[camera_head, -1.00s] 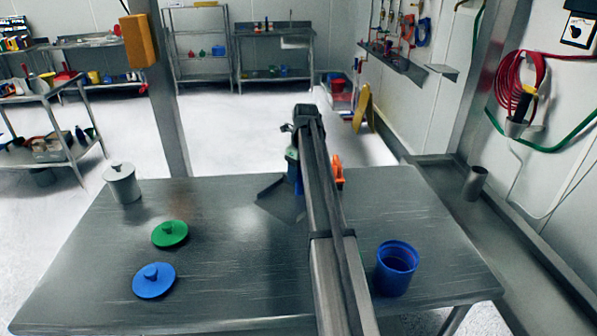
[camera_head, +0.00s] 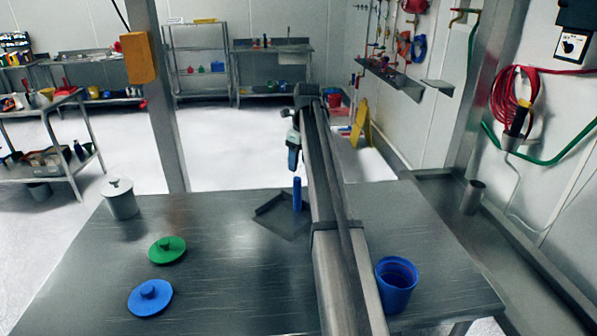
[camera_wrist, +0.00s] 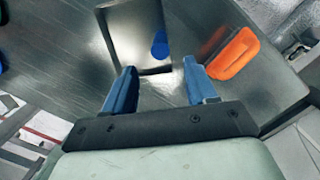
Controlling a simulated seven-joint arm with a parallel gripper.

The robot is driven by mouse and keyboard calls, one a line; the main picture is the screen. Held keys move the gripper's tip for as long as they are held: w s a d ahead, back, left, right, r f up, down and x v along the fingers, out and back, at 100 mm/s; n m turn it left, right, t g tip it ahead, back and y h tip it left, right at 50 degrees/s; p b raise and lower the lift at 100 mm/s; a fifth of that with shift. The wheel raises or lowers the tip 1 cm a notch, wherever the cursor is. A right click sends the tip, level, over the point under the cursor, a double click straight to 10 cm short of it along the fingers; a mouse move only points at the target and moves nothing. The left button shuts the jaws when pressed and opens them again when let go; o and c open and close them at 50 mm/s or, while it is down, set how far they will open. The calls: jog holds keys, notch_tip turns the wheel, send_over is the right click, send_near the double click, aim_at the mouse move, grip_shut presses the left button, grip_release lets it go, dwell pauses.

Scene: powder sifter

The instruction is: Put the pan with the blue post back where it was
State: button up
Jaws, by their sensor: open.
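The flat grey pan (camera_head: 270,214) rests on the metal table toward its far edge. Its blue post (camera_head: 297,194) stands upright at the pan's right side, just left of my arm. My gripper (camera_head: 293,163) is above the post, apart from it and empty. In the wrist view, the gripper (camera_wrist: 159,66) has its two blue fingers spread wide. The pan (camera_wrist: 131,30) and the round top of the post (camera_wrist: 159,44) show beyond the fingertips, with the post roughly centred between them. My arm hides part of the table to the right of the pan.
An orange object (camera_wrist: 232,54) lies right of the pan in the wrist view; my arm hides it in the head view. A lidded pale canister (camera_head: 121,202), a green lid (camera_head: 167,251) and a blue lid (camera_head: 150,299) are at left. A blue cup (camera_head: 396,290) stands at right.

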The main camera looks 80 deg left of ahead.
jog(key=shift+w+d+r, duration=0.1)
jog(key=shift+r, duration=0.7)
